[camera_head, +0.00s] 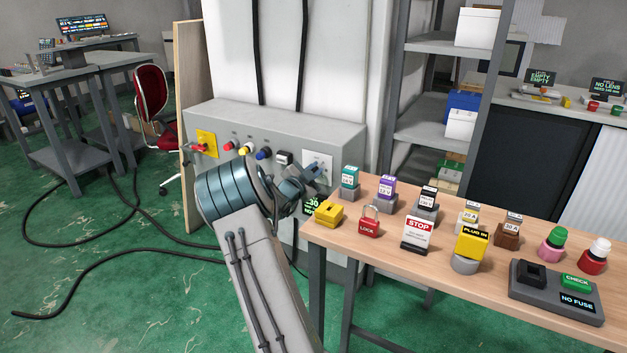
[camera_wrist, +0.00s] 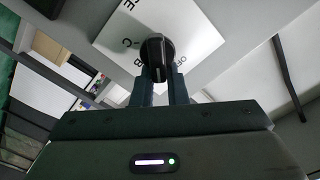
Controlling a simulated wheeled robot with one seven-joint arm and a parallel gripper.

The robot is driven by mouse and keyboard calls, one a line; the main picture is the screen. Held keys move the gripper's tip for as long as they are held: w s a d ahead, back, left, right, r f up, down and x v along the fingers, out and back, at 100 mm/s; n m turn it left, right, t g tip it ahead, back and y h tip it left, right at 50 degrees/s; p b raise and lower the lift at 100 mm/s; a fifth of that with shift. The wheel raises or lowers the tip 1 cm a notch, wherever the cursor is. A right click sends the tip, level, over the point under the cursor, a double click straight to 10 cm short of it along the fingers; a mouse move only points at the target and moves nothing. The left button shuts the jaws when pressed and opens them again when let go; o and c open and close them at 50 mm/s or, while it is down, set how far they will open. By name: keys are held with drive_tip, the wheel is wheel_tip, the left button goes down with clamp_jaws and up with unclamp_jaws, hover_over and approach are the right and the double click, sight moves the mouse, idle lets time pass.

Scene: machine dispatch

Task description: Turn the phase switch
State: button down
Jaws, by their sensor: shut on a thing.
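The phase switch is a black knob (camera_wrist: 157,47) on a white plate (camera_wrist: 198,35) marked with letters, including E, C, B and OFF. In the wrist view the two fingers of my gripper (camera_wrist: 158,82) are closed around the knob from both sides. Which mark the knob points to cannot be told clearly. In the head view the white plate (camera_head: 318,160) is at the right end of the grey control panel (camera_head: 345,135). My gripper (camera_head: 301,183) is in front of it and hides the knob there.
A red rotary switch on a yellow plate (camera_head: 207,141) and several coloured plugs are to the left on the panel. A wooden table (camera_head: 390,235) with a red padlock (camera_head: 369,224), a STOP sign (camera_head: 417,235) and coloured blocks stands close to the right of my arm.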

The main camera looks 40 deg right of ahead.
drive_tip(key=shift+w+a+f+m+b, duration=0.1)
drive_tip(key=shift+a+f+m+b, duration=0.1)
drive_tip(key=shift+f, duration=0.15)
drive_tip(key=shift+a+f+m+b, duration=0.1)
drive_tip(key=shift+f+b, duration=0.1)
drive_tip(key=shift+f, duration=0.1)
drive_tip(key=c, duration=1.4)
unclamp_jaws()
drive_tip(key=shift+c, duration=0.2)
drive_tip(key=shift+w, duration=0.15)
drive_tip(key=shift+d+r, duration=0.15)
drive_tip(key=shift+r, duration=0.1)
drive_tip(key=p+v, duration=0.1)
drive_tip(key=v, duration=1.3)
drive_tip(key=shift+r, duration=0.1)
